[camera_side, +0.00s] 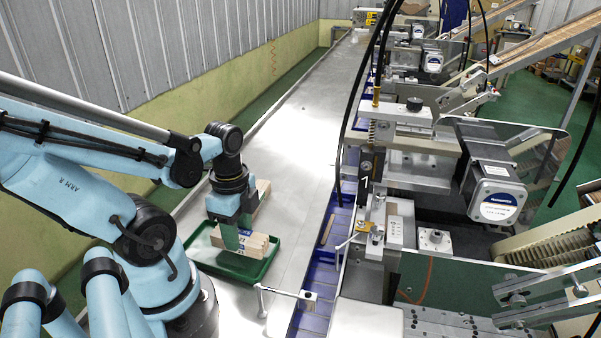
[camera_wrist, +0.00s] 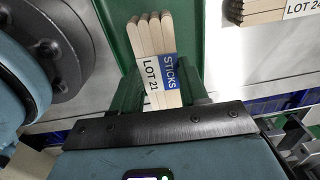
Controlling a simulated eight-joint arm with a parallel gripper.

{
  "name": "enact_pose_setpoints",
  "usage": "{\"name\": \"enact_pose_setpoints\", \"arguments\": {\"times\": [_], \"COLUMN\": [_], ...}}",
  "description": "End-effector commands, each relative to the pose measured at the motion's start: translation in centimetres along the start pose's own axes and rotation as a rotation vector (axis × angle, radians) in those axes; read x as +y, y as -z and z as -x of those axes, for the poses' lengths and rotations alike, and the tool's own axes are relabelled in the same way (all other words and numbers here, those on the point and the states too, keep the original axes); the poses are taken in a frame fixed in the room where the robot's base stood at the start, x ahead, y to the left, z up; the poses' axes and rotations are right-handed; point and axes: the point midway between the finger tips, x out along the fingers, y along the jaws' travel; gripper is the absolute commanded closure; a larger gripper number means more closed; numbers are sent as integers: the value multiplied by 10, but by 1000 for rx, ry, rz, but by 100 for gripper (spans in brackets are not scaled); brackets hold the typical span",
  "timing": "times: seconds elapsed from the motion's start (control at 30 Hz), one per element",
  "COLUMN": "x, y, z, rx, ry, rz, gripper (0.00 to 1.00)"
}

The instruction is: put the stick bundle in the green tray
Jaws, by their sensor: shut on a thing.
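The stick bundle (camera_wrist: 150,40) is a pack of pale wooden sticks with a white and blue label reading STICKS LOT 21. My gripper (camera_side: 231,240) points down and is shut on this bundle, with green fingers on either side of its label in the wrist view (camera_wrist: 160,92). In the side view the held bundle (camera_side: 258,245) is within the outline of the green tray (camera_side: 270,262), low over its floor. I cannot tell whether it touches the floor. The tray's green surface also shows behind the bundle in the wrist view (camera_wrist: 190,20).
A second stick bundle (camera_side: 263,188), labelled LOT 24 in the wrist view (camera_wrist: 262,10), lies on the steel table (camera_side: 300,110) beyond the tray. A blue channel (camera_side: 318,265) and machinery (camera_side: 400,200) stand on the right. The table's far part is clear.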

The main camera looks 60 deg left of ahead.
Motion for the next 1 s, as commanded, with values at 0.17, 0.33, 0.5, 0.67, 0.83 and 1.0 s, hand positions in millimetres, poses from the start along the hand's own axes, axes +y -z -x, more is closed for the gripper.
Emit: {"name": "enact_pose_setpoints", "arguments": {"times": [0.17,0.33,0.5,0.67,0.83,1.0], "x": [-1,0,0,0,0,0], "y": [0,0,0,0,0,0], "z": [-13,-21,-23,-23,-26,-26], "rx": [0,0,0,0,0,0], "ry": [0,0,0,0,1,0], "rz": [0,0,0,0,0,0], "gripper": [88,88,88,88,52,31]}}
